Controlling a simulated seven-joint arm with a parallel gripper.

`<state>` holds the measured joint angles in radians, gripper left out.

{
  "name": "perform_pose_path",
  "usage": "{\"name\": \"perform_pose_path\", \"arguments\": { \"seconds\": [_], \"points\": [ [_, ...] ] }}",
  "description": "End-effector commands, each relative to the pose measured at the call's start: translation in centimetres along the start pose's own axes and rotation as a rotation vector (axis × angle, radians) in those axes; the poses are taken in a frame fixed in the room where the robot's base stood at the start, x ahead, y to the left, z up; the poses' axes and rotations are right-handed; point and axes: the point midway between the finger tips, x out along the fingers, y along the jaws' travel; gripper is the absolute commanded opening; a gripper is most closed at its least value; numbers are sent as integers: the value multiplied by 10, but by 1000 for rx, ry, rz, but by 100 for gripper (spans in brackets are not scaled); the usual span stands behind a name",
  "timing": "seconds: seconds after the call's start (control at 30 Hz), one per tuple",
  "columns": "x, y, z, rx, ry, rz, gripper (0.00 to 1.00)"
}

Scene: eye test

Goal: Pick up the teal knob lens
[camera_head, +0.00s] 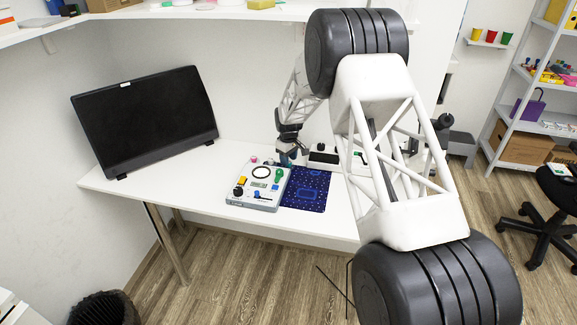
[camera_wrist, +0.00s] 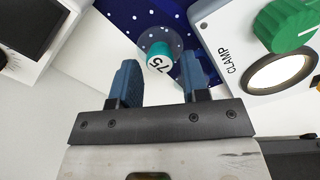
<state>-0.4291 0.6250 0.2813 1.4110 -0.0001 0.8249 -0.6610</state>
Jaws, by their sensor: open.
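The teal knob lens (camera_wrist: 158,57) is a small round piece with a white top marked "75", in a paler round rim in the wrist view. It lies by the edge of the blue dotted mat (camera_wrist: 136,14). My gripper (camera_wrist: 158,68) is open, with one blue finger to each side of the lens in the picture and gaps on both sides. I cannot tell whether the fingertips reach down to its height. In the head view my gripper (camera_head: 288,158) is low over the table behind the mat, and I cannot make out the lens there.
A control panel (camera_head: 238,197) with knobs stands left of the mat; its green knob (camera_wrist: 290,25) and "CLAMP" label are close right of my fingers in the wrist view. A white device with a dark window (camera_head: 324,157) stands nearby. A black monitor (camera_head: 145,120) stands left. The table (camera_head: 150,185) front-left is clear.

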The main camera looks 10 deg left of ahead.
Motion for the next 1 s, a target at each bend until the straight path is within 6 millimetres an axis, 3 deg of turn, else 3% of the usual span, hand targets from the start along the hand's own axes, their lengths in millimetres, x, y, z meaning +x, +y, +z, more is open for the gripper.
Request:
{"name": "perform_pose_path", "arguments": {
  "seconds": [0.2, 0.73, 1.0],
  "points": [
    [13, 0, 0, 0, 1, 1, 42],
    [14, 0, 0, 0, 1, 0, 42],
    [14, 0, 0, 0, 1, 0, 6]
  ]
}}
